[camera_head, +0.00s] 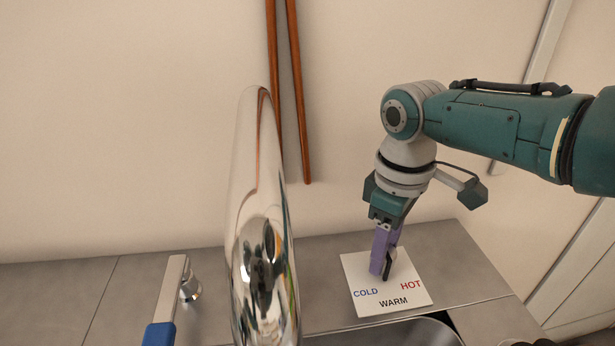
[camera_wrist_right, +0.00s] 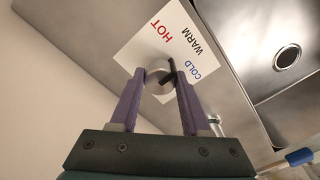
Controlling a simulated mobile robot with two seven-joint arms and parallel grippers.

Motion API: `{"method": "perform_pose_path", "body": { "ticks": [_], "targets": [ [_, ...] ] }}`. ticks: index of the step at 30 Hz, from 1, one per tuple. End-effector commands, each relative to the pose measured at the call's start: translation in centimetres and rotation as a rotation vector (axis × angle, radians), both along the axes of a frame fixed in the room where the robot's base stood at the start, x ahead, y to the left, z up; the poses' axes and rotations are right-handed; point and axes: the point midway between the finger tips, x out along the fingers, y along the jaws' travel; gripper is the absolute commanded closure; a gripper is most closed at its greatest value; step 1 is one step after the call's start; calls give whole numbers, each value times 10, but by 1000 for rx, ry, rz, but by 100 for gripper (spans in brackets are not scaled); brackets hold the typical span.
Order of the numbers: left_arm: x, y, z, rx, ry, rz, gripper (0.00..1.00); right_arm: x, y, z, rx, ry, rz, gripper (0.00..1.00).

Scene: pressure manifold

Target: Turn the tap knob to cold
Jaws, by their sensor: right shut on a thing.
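The tap knob (camera_wrist_right: 157,84) is a round grey-white knob with a black pointer, seen in the right wrist view on a white card (camera_head: 354,278). The card carries a blue COLD, a black WARM and a red HOT label. My right gripper (camera_head: 384,275) reaches down from above, and its purple fingers are shut on the knob; its fingertips (camera_wrist_right: 158,75) also show on either side of it in the wrist view. The fingers hide most of the knob in the head view. I cannot tell exactly which label the pointer faces. My left gripper is not in view.
A tall chrome spout (camera_head: 262,230) rises left of the card. A metal bar with a blue end (camera_head: 160,335) stands farther left on the grey counter (camera_head: 75,285). A sink (camera_wrist_right: 285,85) lies in front of the card. Two brown sticks (camera_head: 297,90) stand against the wall.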

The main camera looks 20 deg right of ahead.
Motion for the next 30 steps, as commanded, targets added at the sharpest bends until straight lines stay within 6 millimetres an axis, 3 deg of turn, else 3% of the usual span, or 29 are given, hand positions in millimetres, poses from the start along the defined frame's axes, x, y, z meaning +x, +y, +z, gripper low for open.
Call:
{"method": "perform_pose_path", "body": {
  "ticks": [30],
  "targets": [
    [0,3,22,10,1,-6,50,0,1,1,2,1,-899,100]
  ]
}}
